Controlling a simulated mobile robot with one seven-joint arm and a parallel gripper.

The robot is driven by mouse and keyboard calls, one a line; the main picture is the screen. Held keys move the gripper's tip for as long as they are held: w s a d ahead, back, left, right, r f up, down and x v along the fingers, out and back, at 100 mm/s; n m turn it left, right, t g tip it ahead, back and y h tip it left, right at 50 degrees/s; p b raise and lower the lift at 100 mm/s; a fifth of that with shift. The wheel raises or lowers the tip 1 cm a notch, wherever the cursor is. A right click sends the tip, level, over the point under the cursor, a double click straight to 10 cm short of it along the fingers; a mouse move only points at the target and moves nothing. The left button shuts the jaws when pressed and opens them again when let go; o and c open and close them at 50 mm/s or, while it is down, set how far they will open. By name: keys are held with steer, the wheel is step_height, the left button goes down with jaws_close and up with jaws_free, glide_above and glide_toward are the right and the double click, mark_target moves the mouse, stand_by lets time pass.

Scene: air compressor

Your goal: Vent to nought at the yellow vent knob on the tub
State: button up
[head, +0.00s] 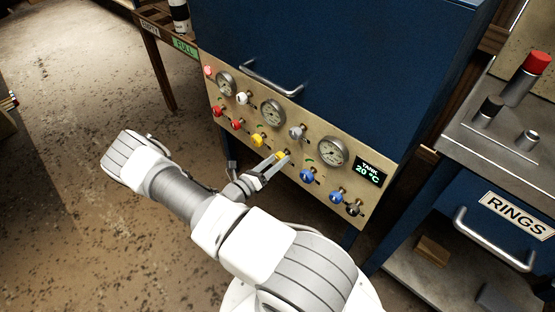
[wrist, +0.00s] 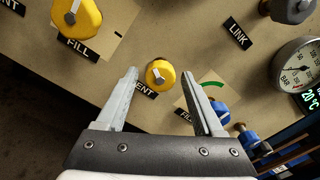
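The small yellow vent knob (wrist: 160,74) shows in the wrist view with a pale pointer on its face; its label is partly hidden and reads "ENT". My gripper (wrist: 159,76) is open, one finger on each side of the knob, with gaps visible. I cannot tell how deep the fingertips reach around it. In the head view my gripper (head: 281,161) is at the panel, at the yellow vent knob (head: 283,153), which it partly covers. A larger yellow fill knob (wrist: 77,18) is at upper left, also seen in the head view (head: 258,139).
The panel (head: 240,110) carries red, white, grey and blue knobs and several gauges. A blue knob (wrist: 220,112) sits close to my right finger. A tank display (head: 368,172) reads 20 °C. A handle (head: 272,80) juts above the panel. A bench labelled RINGS (head: 517,214) stands at right.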

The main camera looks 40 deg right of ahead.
steer(key=a, duration=0.6)
steer(key=shift+s, duration=0.3)
steer(key=shift+a, duration=0.1)
